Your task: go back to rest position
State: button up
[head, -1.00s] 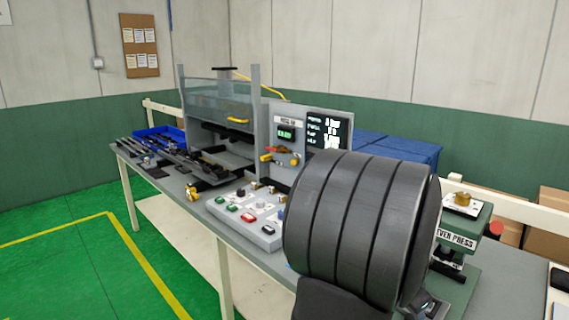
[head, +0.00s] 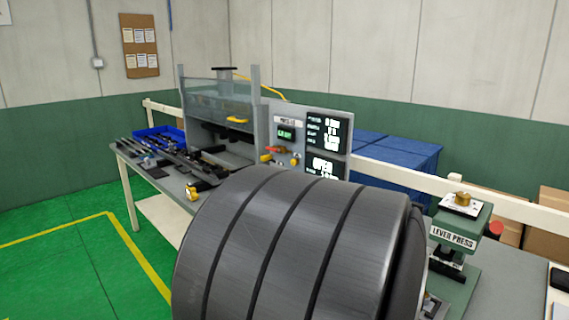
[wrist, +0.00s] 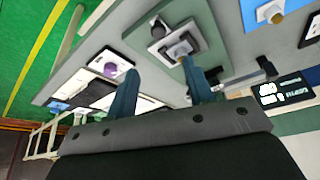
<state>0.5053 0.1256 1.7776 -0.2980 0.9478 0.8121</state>
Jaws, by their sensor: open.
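My gripper (wrist: 158,98) shows in the wrist view, with two blue-grey fingers spread apart and nothing between them. It is above the workbench (wrist: 80,60), beside the lever press (wrist: 175,45), whose brass knob shows just past the right finger. In the head view my gripper is hidden; a large dark, ribbed part of my arm fills the lower middle. The lever press (head: 455,238) stands to the right of my arm there.
A grey press machine (head: 262,130) with a lit display (head: 327,135) stands on the bench behind my arm. A blue bin (head: 160,136) and dark strips lie at the left end. Blue boxes (head: 395,160) stand behind. Green floor (head: 60,275) is open at left.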

jog(key=x, duration=1.2)
jog(key=shift+w+d+f, duration=0.1)
jog(key=shift+d+f, duration=0.1)
jog(key=shift+f, duration=0.1)
jog(key=w+d, duration=0.8)
jog(key=shift+w+d+f, duration=0.2)
jog(key=shift+d+f, duration=0.05)
jog(key=shift+f, duration=0.1)
jog(key=d+v, duration=0.1)
jog(key=v, duration=1.8)
jog(key=shift+r+n, duration=0.25)
jog(key=shift+n, duration=0.15)
jog(key=shift+f, duration=0.1)
jog(key=shift+m, duration=0.3)
jog(key=x, duration=1.2)
jog(key=a+x, duration=0.1)
jog(key=x, duration=0.5)
jog(key=shift+s+f, duration=0.1)
jog(key=shift+f, duration=0.25)
jog(key=shift+s+a+f, duration=0.2)
jog(key=shift+s, duration=0.05)
